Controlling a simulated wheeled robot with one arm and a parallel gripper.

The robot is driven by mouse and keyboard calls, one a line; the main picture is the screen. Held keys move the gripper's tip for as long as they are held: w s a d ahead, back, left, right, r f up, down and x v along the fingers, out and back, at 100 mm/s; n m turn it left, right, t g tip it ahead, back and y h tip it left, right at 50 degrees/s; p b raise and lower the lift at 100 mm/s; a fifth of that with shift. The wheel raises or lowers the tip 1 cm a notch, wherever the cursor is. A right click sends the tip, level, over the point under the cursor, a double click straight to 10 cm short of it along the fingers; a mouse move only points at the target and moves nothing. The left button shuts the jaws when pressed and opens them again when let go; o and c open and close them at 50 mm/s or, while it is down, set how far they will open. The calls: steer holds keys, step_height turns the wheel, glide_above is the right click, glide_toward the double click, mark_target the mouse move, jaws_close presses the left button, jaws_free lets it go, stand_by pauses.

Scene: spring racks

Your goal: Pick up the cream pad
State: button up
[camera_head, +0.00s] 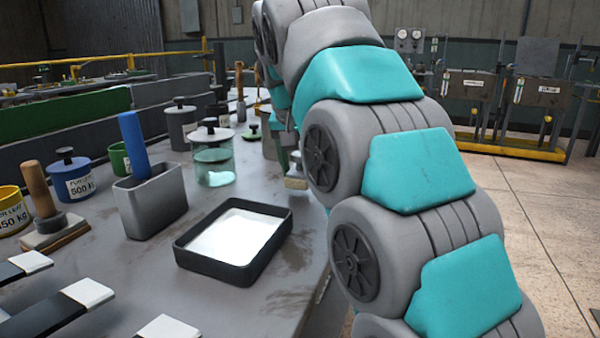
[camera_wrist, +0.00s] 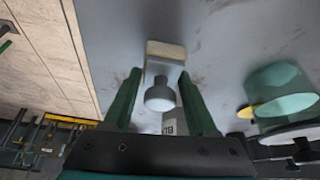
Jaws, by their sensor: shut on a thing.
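The cream pad (camera_wrist: 165,49) is a small block with a grey base and a grey round knob, seen in the wrist view between my fingers. It also shows in the head view as a small pale block (camera_head: 296,183) by the table's right edge, partly behind my arm. My gripper (camera_wrist: 160,76) has green fingers on both sides of the pad's grey knob and is shut on it. In the head view my arm hides most of my gripper. I cannot tell whether the pad touches the table.
A black tray (camera_head: 184,252) with white contents stands on the grey table. A glass jar (camera_head: 214,165), a metal holder with a blue handle (camera_head: 150,205), and a wooden-handled block (camera_head: 50,235) stand left. Weights and canisters stand behind.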

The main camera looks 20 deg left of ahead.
steer(key=shift+r, duration=0.6)
steer(key=shift+s+d+r, duration=0.15)
steer(key=shift+s+d, duration=0.1)
steer(key=shift+s, duration=0.25)
steer(key=s+d+b, duration=0.1)
steer(key=s+d, duration=0.1)
steer(key=s, duration=0.2)
steer(key=s+d+r, duration=0.1)
steer(key=s+d, duration=0.1)
steer(key=s, duration=0.3)
steer(key=s+d+b, duration=0.1)
steer(key=s+d, duration=0.1)
steer(key=s, duration=0.2)
steer(key=shift+s+d+r+b, duration=0.15)
steer(key=shift+s+b, duration=0.1)
steer(key=shift+b, duration=0.05)
